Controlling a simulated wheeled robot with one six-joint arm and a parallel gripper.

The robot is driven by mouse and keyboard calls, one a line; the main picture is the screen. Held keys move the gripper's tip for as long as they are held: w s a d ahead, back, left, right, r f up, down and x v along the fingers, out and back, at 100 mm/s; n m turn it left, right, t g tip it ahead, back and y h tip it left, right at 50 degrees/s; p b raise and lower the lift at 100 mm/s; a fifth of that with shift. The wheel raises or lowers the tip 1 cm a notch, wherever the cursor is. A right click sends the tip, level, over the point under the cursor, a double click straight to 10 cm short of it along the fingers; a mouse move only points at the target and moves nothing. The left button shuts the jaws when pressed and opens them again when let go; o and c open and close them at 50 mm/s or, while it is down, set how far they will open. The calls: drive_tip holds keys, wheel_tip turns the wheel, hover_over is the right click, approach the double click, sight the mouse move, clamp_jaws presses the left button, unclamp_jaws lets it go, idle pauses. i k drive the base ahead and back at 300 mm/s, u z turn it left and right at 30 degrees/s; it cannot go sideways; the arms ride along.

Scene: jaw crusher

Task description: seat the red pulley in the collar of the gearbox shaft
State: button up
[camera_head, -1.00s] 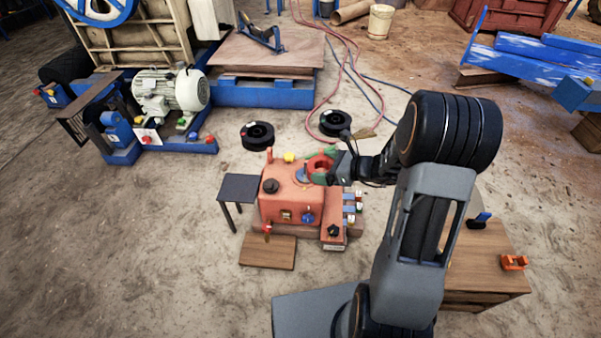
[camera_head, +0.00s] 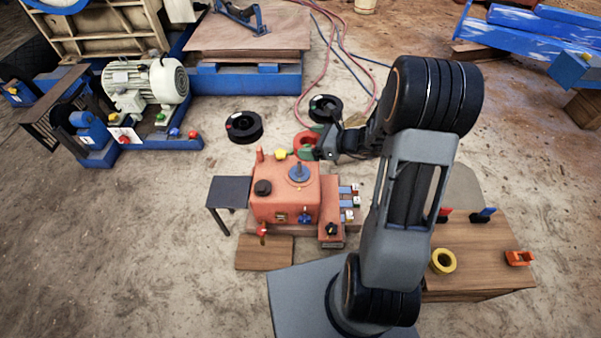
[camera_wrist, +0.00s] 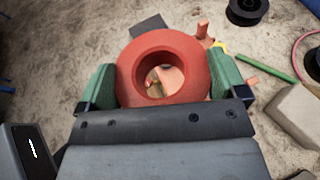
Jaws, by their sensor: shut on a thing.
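The red pulley (camera_wrist: 135,62) is a thick ring with a wide bore. My gripper (camera_wrist: 163,84) is shut on it, with a green finger pad on each side. In the head view the pulley (camera_head: 303,141) is behind the gearbox (camera_head: 278,206), near its back right corner and apart from the shaft. The orange-red gearbox has a short upright shaft with a grey round collar (camera_head: 299,175) on its top, and the collar is bare. In the wrist view, a part of the gearbox shows through the bore. My gripper (camera_head: 316,146) in the head view is partly hidden by its own wrist.
Two black spools (camera_head: 243,127) lie on the ground behind the gearbox. A yellow ring (camera_head: 443,261) and an orange clamp (camera_head: 517,258) lie on the wooden table (camera_head: 485,262) at right. A small dark table (camera_head: 228,192) stands left of the gearbox. Red hoses run behind.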

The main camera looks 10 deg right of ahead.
sight(299, 173)
drive_tip(key=k, duration=1.2)
drive_tip(key=u, duration=0.9)
drive_tip(key=i, duration=1.1)
drive_tip(key=z, duration=0.7)
drive_tip(key=i, duration=0.35)
drive_tip(key=z, duration=0.3)
